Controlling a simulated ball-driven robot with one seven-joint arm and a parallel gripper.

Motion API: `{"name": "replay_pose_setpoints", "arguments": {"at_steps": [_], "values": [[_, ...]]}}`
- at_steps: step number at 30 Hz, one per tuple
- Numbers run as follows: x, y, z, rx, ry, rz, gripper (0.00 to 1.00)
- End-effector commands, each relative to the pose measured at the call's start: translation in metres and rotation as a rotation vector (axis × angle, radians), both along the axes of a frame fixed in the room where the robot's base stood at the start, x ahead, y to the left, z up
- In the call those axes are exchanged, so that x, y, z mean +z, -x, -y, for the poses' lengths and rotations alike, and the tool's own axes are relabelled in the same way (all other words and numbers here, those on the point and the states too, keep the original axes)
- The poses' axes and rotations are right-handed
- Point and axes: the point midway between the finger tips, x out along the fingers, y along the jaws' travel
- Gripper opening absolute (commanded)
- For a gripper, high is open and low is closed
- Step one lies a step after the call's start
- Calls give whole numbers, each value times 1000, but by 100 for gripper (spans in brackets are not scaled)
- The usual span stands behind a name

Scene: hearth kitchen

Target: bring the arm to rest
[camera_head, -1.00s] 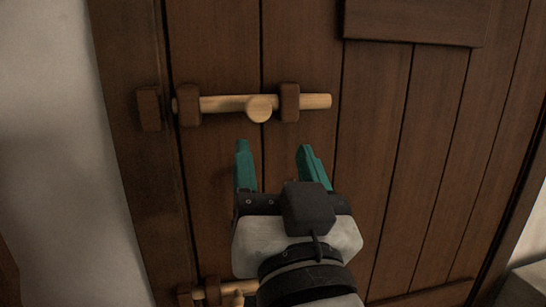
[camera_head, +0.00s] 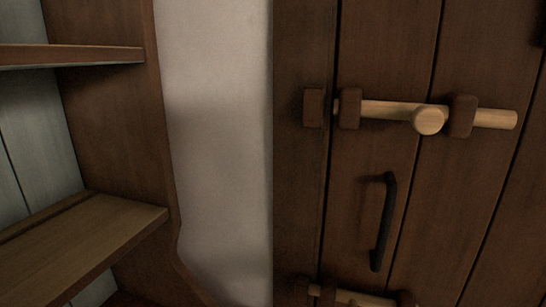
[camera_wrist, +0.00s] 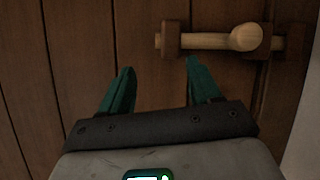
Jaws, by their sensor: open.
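My gripper (camera_wrist: 158,68) shows only in the wrist view, its two teal fingers apart with nothing between them. It is outside the head view. In the wrist view a pale wooden bolt (camera_wrist: 208,41) with a round knob lies beyond the fingertips on dark planks. The right finger's tip appears close below the bolt; I cannot tell whether they touch. The head view shows a plank door (camera_head: 420,190) with an upper wooden bolt (camera_head: 380,110), its left end beside a brown block (camera_head: 313,107).
A dark handle (camera_head: 384,222) is on the door below the upper bolt. A lower bolt (camera_head: 350,297) shows at the bottom edge. A pale wall (camera_head: 215,130) lies left of the door, then wooden shelves (camera_head: 90,240) at the far left.

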Motion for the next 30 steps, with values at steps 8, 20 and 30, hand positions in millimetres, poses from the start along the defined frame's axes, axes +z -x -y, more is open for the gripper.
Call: {"name": "replay_pose_setpoints", "arguments": {"at_steps": [8,20,30], "values": [[-166,100,38,24,-90,-560,63],[-260,226,30,98,-266,-987,63],[-262,229,30,102,-272,-995,63]]}}
